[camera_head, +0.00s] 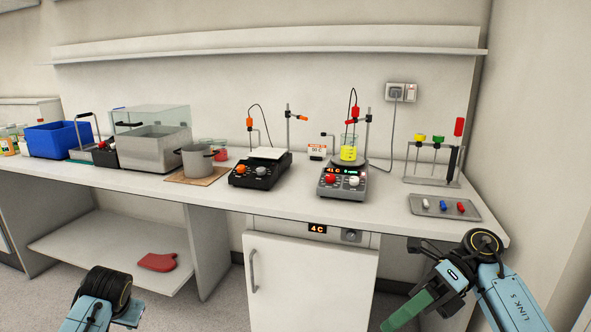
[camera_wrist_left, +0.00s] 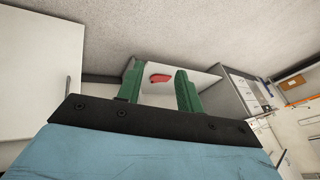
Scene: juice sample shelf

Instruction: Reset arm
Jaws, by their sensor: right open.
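My right gripper (camera_head: 408,311) is at the lower right of the head view, in front of and below the counter's front edge. One green finger shows clearly; its jaws are open and no object shows in them. My left arm comes in at the lower left of the head view, and its fingers are not visible there. In the left wrist view my left gripper (camera_wrist_left: 160,88) has its two green fingers apart with nothing held between them. Through the gap the red mitt-like item (camera_wrist_left: 160,78) shows in the distance.
The counter (camera_head: 205,203) carries a blue bin (camera_head: 58,139), a grey pot (camera_head: 197,160), two hotplates, a yellow-filled beaker (camera_head: 348,153) and a tray (camera_head: 420,205) with small vials. A white fridge (camera_head: 310,275) stands below. The red mitt (camera_head: 157,262) lies on the low shelf (camera_head: 100,245).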

